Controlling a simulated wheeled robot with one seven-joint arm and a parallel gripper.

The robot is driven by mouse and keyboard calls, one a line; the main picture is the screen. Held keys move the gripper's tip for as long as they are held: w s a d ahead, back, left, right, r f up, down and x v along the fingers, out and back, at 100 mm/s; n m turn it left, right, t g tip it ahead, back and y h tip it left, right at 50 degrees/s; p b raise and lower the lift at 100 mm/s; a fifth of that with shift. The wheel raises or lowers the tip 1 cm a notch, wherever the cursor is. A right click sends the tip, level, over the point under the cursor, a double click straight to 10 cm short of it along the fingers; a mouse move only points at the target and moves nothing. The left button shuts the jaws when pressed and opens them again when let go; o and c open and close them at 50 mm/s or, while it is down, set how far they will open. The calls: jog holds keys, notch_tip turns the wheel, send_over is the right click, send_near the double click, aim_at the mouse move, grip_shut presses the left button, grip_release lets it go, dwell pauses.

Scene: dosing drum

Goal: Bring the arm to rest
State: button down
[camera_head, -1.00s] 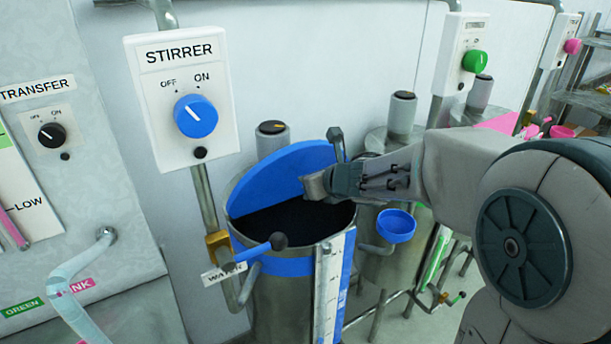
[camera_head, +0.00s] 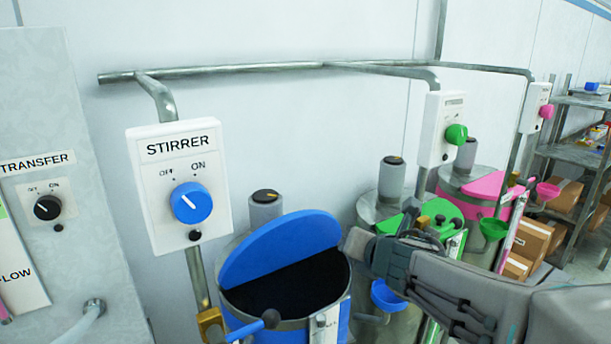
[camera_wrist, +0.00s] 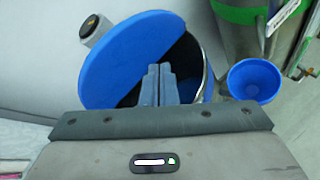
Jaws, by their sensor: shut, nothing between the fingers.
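My gripper (camera_head: 354,243) is at the right rim of the blue drum in the head view, with my arm reaching in from the lower right. In the wrist view its fingers (camera_wrist: 159,80) are together and empty, seen over the drum's opening. The blue drum (camera_head: 340,318) has a half lid (camera_head: 275,250) tilted up, and its inside is dark. Whether the fingers touch the drum cannot be told.
The stirrer box (camera_head: 178,180) with a blue knob (camera_head: 191,203) is on the wall behind. A blue funnel (camera_head: 388,296) hangs right of the drum, close under my arm. A green-lidded drum (camera_head: 440,211) and a pink-lidded drum (camera_head: 490,186) stand further right. Shelves (camera_head: 575,153) hold boxes.

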jog(key=s+d+f+m+g+h, duration=0.3)
jog(key=s+d+m+h, duration=0.35)
jog(key=m, duration=1.15)
jog(key=s+a+f+m+g+y, duration=0.1)
jog(key=s+f+m+g+y, duration=0.1)
jog(key=s+m, duration=0.5)
jog(key=s+a+f+m+g+y, duration=0.1)
jog(key=s+f+m+g+y, duration=0.1)
jog(key=s+f+m+g, duration=0.2)
jog(key=s+m, duration=0.3)
jog(key=shift+a+m, duration=0.25)
jog(key=shift+m, duration=0.05)
jog(key=shift+w, duration=0.1)
